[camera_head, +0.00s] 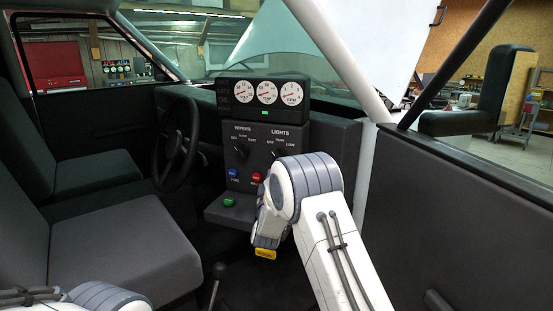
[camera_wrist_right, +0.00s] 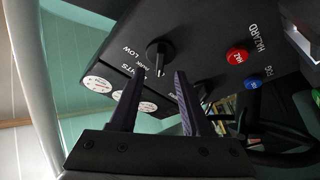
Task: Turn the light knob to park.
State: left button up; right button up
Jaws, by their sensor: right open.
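The dark light knob (camera_wrist_right: 160,52) sits on the dashboard panel under the LIGHTS label. In the right wrist view its ridge points down the picture, away from LOW and to one side of PARK; I cannot read the label at its tip. The knob also shows in the head view (camera_head: 276,153), just above my right arm. My right gripper (camera_wrist_right: 164,74) is open, its two dark fingers on either side of the knob's lower part in the picture; I cannot tell if they touch it. My own arm hides these fingers in the head view. My left gripper is out of view.
The wiper knob (camera_head: 241,149) is left of the light knob. A blue button (camera_head: 233,172) and a red hazard button (camera_head: 256,177) lie below. The steering wheel (camera_head: 175,138) stands at the left, three gauges (camera_head: 267,92) above, and the door (camera_head: 470,220) at the right.

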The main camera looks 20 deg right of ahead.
aim_at(278, 156)
jog(key=p+x, duration=0.1)
jog(key=x, duration=0.4)
jog(key=shift+w+d+r+p, duration=0.1)
jog(key=shift+w+d+p, duration=0.1)
jog(key=shift+w+p, duration=0.15)
